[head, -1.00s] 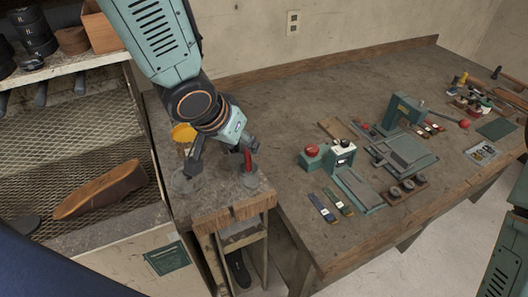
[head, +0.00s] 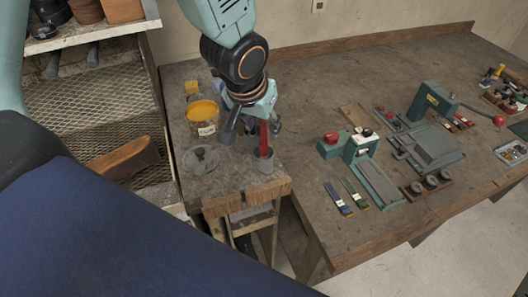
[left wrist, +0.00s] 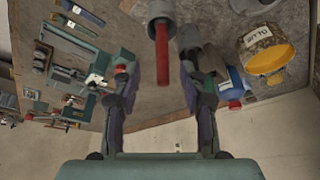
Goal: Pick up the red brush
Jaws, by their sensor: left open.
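The red brush (head: 264,136) stands upright in a small grey pot (head: 263,160) on the side stand near its front edge. In the left wrist view the brush's red handle (left wrist: 162,55) lies between the fingers, with the pot (left wrist: 161,10) at the top. My left gripper (head: 248,130) is open around or close beside the handle; in the left wrist view the gripper (left wrist: 158,75) shows a gap on both sides of it. The bristle end is hidden in the pot. My right gripper is not in view.
A tin of yellow glue (head: 203,116) and a grey lid (head: 201,158) are left of the brush. A green machine with a red knob (head: 348,147) stands on the workbench to the right. A rack with a wooden shoe last (head: 125,158) is at the left.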

